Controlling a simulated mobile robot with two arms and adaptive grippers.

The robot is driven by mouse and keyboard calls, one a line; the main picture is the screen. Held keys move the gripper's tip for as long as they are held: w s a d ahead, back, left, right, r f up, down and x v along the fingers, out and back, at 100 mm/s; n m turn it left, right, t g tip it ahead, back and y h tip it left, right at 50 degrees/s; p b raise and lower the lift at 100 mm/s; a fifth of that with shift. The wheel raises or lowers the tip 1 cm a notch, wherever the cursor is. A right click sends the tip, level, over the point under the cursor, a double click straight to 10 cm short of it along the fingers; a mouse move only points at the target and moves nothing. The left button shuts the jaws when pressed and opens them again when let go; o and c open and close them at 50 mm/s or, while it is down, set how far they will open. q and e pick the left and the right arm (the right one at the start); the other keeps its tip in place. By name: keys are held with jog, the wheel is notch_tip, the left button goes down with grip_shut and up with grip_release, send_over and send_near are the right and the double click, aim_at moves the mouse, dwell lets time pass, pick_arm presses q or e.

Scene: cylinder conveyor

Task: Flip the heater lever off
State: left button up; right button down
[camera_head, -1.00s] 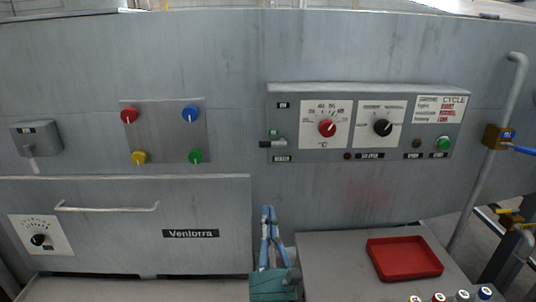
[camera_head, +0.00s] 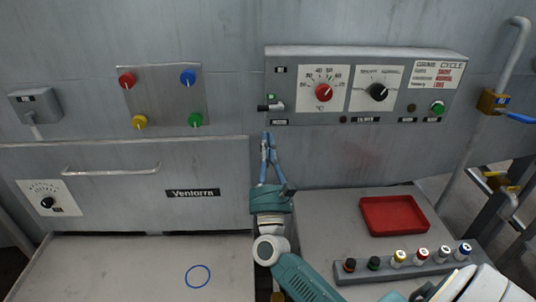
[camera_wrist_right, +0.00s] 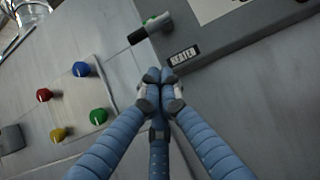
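The heater lever (camera_head: 270,107) is a small lever with a black tip on the left end of the grey control panel (camera_head: 300,63). The lever points left, roughly level. It also shows in the right wrist view (camera_wrist_right: 147,31), just above the "HEATER" label (camera_wrist_right: 184,54). My right gripper (camera_head: 267,143) has blue fingers pointing up and sits just below the lever, apart from it. In the right wrist view its fingertips (camera_wrist_right: 161,84) meet, with nothing visible between them. My left gripper is out of view.
A red dial (camera_head: 323,93) and a black dial (camera_head: 378,92) sit right of the lever. Four coloured knobs, including a blue one (camera_head: 188,77), are at left. A red tray (camera_head: 393,215) and a rack of several capped bottles (camera_head: 408,264) stand on the counter at right.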

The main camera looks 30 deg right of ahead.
aim_at(269, 108)
jog(key=r, duration=0.1)
jog(key=r+p, duration=0.1)
jog(key=r, duration=0.1)
jog(key=w+r+p, duration=0.1)
jog(key=shift+d+r, duration=0.15)
jog(key=shift+d, duration=0.15)
jog(key=shift+p, duration=0.3)
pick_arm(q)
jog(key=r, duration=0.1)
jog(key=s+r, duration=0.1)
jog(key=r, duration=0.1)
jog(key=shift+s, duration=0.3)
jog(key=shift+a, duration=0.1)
